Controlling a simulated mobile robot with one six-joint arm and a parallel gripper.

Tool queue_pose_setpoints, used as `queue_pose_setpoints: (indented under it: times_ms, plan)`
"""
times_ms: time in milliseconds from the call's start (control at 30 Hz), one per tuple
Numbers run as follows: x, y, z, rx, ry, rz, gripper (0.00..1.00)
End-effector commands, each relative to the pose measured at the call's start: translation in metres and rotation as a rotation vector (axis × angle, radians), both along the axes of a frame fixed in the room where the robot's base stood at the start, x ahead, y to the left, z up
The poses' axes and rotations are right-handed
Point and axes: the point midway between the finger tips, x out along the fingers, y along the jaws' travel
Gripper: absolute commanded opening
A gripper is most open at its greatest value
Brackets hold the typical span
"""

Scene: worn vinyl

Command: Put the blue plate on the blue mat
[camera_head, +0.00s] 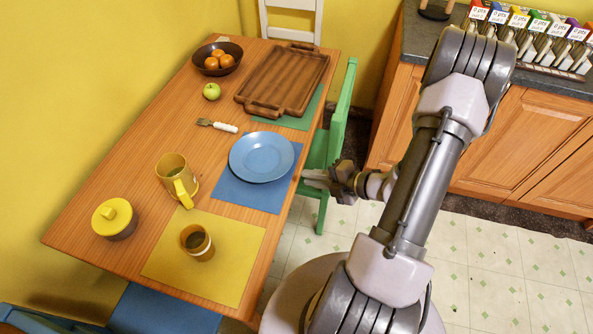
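The blue plate (262,157) is a light-blue round plate. It lies flat, face up, over the far part of the blue mat (243,194). The plate hides the mat's far left corner and seems to reach a little past it. The near part of the mat is bare. My gripper (306,181) is at the table's right edge, just right of the mat and apart from the plate. It points left and holds nothing that I can see. Its fingers are small and seen edge-on, so their opening is unclear.
A yellow mug (173,175), a yellow mat (175,254) with a cup (197,241), and a lidded pot (115,219) stand nearer. Beyond are a white-handled fork (217,126), an apple (212,91), a fruit bowl (218,58) and a wooden tray (283,78). A green chair (340,118) is right.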

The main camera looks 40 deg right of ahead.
Motion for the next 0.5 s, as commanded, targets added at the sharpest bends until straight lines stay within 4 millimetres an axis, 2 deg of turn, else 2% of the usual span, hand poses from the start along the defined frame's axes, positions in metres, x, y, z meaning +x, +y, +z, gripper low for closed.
queue_pose_setpoints:
  times_ms: [167, 233, 267, 367, 400, 467, 500]
  plan:
    - [-0.002, 0.002, 0.007, -0.024, -0.010, 0.030, 0.14]
    - [0.007, 0.018, 0.028, -0.134, -0.054, 0.167, 0.14]
    - [0.012, 0.031, 0.044, -0.213, -0.089, 0.269, 0.14]
    - [0.017, 0.098, 0.105, -0.593, -0.282, 0.759, 0.14]
    - [0.011, 0.126, 0.129, -0.768, -0.387, 0.984, 0.14]
    - [-0.005, 0.165, 0.160, -1.035, -0.567, 1.322, 0.14]
    - [-0.019, 0.187, 0.179, -1.218, -0.702, 1.550, 0.14]
